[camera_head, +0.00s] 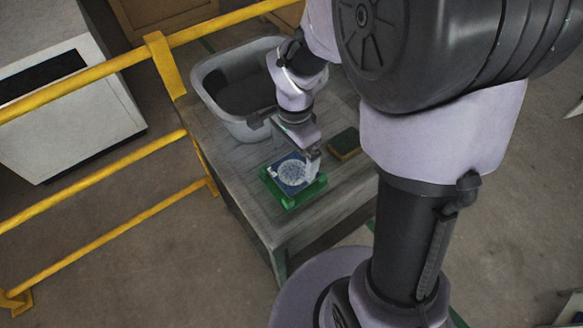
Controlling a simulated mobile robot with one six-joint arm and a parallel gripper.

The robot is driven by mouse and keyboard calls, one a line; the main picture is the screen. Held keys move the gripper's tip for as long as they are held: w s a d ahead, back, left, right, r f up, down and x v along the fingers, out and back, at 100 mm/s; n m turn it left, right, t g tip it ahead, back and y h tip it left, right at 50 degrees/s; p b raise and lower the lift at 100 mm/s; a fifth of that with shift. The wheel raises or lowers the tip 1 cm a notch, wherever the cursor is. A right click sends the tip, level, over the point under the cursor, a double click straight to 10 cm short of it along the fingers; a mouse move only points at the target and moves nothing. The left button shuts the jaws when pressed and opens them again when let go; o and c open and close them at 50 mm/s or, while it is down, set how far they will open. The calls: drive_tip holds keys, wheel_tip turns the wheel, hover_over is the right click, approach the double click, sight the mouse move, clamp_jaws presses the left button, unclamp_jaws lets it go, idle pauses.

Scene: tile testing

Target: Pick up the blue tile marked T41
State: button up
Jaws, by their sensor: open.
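A blue tile (290,172) with a round pale pattern lies in a green holder (292,202) on the grey table. Any T41 marking is too small to read. My gripper (294,176) is directly over the tile, pointing down, with its fingers spread towards opposite sides of it. The gripper is open. I cannot tell whether the fingers touch the tile. Part of the tile is hidden behind the gripper's near finger.
A grey tub (207,92) stands behind on the table (262,222). A dark sponge-like block (345,143) lies right of the holder. A yellow railing (110,68) runs along the table's left side, with a white cabinet (75,125) beyond it.

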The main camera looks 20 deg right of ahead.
sight(293, 172)
drive_tip(key=f+b, duration=0.1)
drive_tip(key=f, duration=0.1)
drive_tip(key=f+b, duration=0.1)
drive_tip(key=f, duration=0.1)
drive_tip(key=shift+s+a+f, duration=0.15)
drive_tip(key=shift+s+f, duration=0.05)
drive_tip(key=shift+f, duration=0.2)
drive_tip(key=shift+r, duration=0.15)
drive_tip(key=c, duration=1.3)
